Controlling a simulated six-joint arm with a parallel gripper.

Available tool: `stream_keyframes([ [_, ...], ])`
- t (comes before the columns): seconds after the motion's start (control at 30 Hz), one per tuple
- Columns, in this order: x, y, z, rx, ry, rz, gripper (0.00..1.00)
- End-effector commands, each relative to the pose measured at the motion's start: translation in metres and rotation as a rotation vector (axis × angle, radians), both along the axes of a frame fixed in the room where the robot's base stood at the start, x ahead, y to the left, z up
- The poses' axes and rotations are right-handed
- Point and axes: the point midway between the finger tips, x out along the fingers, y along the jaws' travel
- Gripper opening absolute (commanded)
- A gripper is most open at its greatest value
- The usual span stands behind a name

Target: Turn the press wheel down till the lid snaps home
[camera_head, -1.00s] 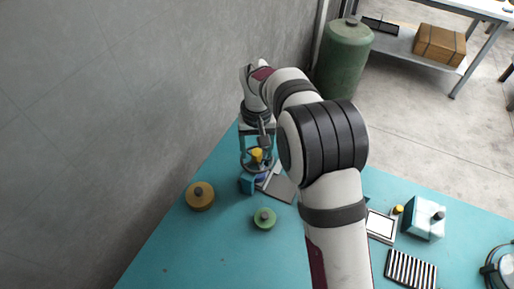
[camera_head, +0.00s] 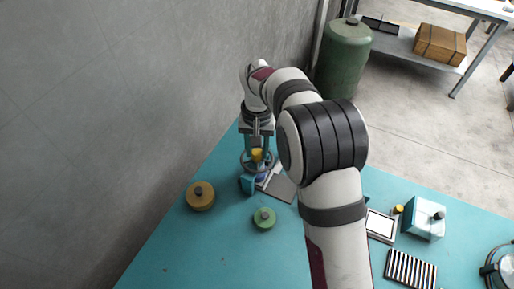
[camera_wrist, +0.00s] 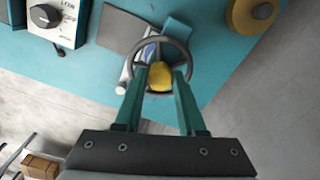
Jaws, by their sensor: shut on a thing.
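The press wheel (camera_head: 243,164) is a dark ring with a yellow hub (camera_head: 257,155), standing low over the far left part of the teal table. In the wrist view the wheel rim (camera_wrist: 161,37) rings the yellow hub (camera_wrist: 160,77). My gripper (camera_wrist: 162,74) comes at it from above, with its two teal fingers on either side of the hub, shut on the wheel's middle. In the head view my gripper (camera_head: 257,150) is at the wheel too. The lid is under the wheel and hidden, so I cannot tell how it sits.
A blue block (camera_head: 247,184) and a grey plate (camera_head: 282,188) lie beside the wheel. An ochre knobbed disc (camera_head: 200,197) and a green one (camera_head: 264,219) are nearer. A box with a dial (camera_wrist: 58,20), a framed panel and a striped plate lie right of my arm. The front left table is clear.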

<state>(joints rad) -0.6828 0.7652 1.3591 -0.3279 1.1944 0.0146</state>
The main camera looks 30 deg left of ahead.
Motion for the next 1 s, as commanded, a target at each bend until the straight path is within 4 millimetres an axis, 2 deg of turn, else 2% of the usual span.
stream_keyframes([
  [0.23, 0.0, 0.0, 0.0, 0.001, 0.0, -0.011, 0.0],
  [0.27, 0.0, 0.0, 0.0, 0.001, 0.0, -0.01, 0.43],
  [0.4, 0.0, 0.0, 0.0, 0.0, 0.0, -0.01, 0.68],
  [0.77, 0.0, 0.0, 0.006, 0.001, -0.001, -0.009, 0.69],
  [0.87, 0.001, 0.0, 0.023, 0.002, -0.003, -0.009, 0.69],
  [1.0, 0.001, 0.001, 0.066, 0.004, -0.004, -0.009, 0.69],
])
